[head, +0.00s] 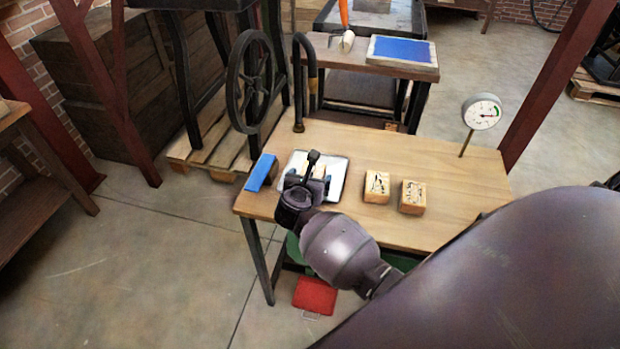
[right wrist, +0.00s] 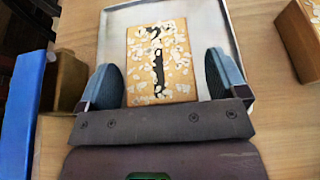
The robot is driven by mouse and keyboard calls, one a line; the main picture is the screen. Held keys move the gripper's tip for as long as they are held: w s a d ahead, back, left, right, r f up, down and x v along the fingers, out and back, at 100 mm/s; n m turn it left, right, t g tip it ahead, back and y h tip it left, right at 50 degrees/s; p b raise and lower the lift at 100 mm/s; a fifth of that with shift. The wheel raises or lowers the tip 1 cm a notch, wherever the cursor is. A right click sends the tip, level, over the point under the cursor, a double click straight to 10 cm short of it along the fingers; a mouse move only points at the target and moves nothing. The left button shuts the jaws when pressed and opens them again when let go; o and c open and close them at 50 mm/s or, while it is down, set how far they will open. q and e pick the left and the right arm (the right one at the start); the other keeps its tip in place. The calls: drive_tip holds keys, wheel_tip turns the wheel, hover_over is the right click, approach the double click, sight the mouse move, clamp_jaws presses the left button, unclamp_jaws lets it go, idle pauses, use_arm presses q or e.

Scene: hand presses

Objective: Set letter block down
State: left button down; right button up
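A wooden letter block (right wrist: 160,60) with a dark letter and pale floral pattern lies in a shallow metal tray (right wrist: 232,18) in the right wrist view. The tray (head: 341,182) also shows on the wooden table in the head view, where my gripper mostly hides the block. My right gripper (right wrist: 164,80) points down over the tray, with one finger on each side of the block. Narrow gaps show between fingers and block, so it looks open around it. In the head view the right gripper (head: 308,180) is over the tray's left part. My left gripper is not in view.
Two more letter blocks (head: 377,187) (head: 412,197) stand right of the tray. A blue bar (head: 261,172) lies left of it. A dial gauge (head: 482,112) stands at the table's right. A black press wheel (head: 250,82) is behind left. The table's right part is clear.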

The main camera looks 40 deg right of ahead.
drive_tip(key=shift+r, duration=0.2)
drive_tip(key=p+v, duration=0.1)
drive_tip(key=v, duration=1.1)
drive_tip(key=shift+s+d+r+n+t, duration=0.2)
drive_tip(key=shift+d+n+t, duration=0.1)
drive_tip(key=shift+d+n, duration=0.1)
drive_tip(key=s+r+n+t+y, duration=0.25)
drive_tip(key=n+t, duration=0.25)
drive_tip(key=n, duration=0.7)
drive_tip(key=s+r+n+t+y, duration=0.1)
drive_tip(key=s+n+t+y, duration=0.3)
drive_tip(key=n, duration=0.8)
drive_tip(key=s+f+n+g+y, duration=0.2)
drive_tip(key=s+f+n, duration=0.4)
drive_tip(key=n, duration=0.5)
drive_tip(key=s+f+n+g+y, duration=0.2)
drive_tip(key=s+f+n+g, duration=0.3)
drive_tip(key=n, duration=0.6)
drive_tip(key=shift+s+d+f, duration=0.2)
drive_tip(key=shift+s+f, duration=0.8)
drive_tip(key=shift+s, duration=0.2)
